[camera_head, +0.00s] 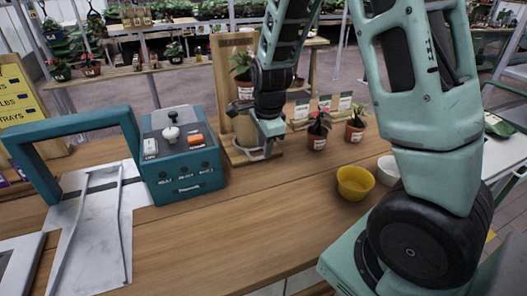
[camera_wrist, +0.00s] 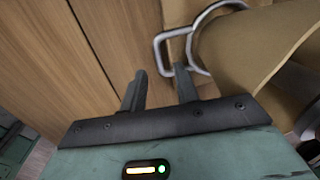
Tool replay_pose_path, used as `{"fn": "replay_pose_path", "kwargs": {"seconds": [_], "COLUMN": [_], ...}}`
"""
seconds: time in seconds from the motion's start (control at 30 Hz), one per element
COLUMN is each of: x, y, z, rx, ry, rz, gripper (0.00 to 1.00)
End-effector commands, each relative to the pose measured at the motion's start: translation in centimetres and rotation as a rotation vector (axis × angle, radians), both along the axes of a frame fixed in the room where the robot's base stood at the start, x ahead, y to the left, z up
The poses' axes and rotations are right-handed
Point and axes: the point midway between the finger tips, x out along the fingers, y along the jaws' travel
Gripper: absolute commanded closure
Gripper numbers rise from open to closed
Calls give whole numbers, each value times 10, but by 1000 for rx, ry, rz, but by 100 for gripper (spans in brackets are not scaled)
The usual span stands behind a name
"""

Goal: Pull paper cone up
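The tan paper cone (camera_head: 244,130) stands upright at a wooden stand (camera_head: 226,60) on the counter, partly hidden by my arm. In the wrist view the cone (camera_wrist: 245,45) fills the upper right, inside a metal ring with a squared handle loop (camera_wrist: 163,55). My gripper (camera_head: 268,143) is low beside the cone, on its right in the head view. In the wrist view my gripper (camera_wrist: 161,88) shows two fingers apart with nothing between them. The fingertips lie near the handle loop and left of the cone; contact cannot be told.
A teal control box (camera_head: 182,160) and a teal-framed metal chute (camera_head: 90,215) stand left. Small potted plants (camera_head: 317,135) are right of the stand. A yellow bowl (camera_head: 355,183) and a white cup (camera_head: 388,170) stand near my arm. The counter's front middle is clear.

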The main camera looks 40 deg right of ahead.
Motion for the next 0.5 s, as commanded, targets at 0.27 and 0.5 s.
{"fn": "replay_pose_path", "kwargs": {"seconds": [0.27, 0.5], "x": [4, 4], "y": [-1, -1], "z": [-22, -23], "rx": [0, 1], "ry": [0, -1], "rz": [-2, -1], "gripper": [69, 69]}}
